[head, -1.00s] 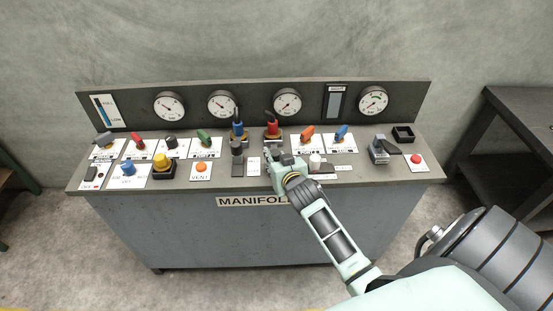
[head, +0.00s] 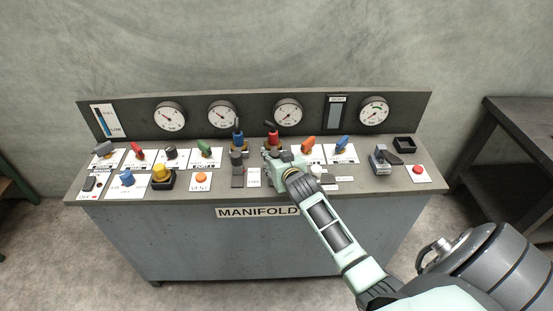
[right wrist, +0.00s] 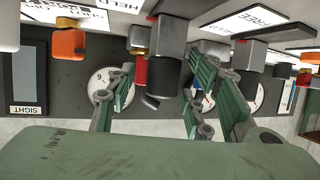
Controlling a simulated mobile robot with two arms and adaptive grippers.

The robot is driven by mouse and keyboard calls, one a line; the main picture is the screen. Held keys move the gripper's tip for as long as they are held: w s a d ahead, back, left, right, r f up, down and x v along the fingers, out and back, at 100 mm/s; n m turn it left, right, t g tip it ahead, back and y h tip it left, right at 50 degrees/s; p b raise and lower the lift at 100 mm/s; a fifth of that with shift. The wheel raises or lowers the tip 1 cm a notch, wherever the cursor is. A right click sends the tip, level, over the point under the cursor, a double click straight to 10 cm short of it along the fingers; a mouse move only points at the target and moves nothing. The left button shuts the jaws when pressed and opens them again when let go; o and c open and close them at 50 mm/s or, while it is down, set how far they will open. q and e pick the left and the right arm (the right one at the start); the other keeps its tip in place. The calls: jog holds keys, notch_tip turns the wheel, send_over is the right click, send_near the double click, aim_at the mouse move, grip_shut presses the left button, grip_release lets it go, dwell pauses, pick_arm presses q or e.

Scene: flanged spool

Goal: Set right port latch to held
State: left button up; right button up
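The right port latch (right wrist: 172,40) is a grey block with a black cylindrical handle in the right wrist view. My right gripper (right wrist: 161,68) is open, with one green finger on each side of the black handle. Contact with the handle cannot be told. In the head view the right gripper (head: 284,168) covers this latch, just in front of the red connector (head: 272,137). HELD and FREE plates show in the wrist view. My left gripper is not in view.
The panel top carries closely spaced controls: an orange knob (head: 308,145), a blue knob (head: 341,144), a white button (head: 316,170) and a yellow knob (head: 161,172). Gauges (head: 288,112) line the back board. A dark table (head: 520,115) stands at the right.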

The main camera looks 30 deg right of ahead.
jog(key=shift+a, duration=0.1)
jog(key=shift+s+a, duration=0.1)
jog(key=shift+s, duration=0.1)
jog(key=v, duration=1.1)
jog(key=shift+s+r, duration=0.25)
jog(key=shift+s, duration=0.05)
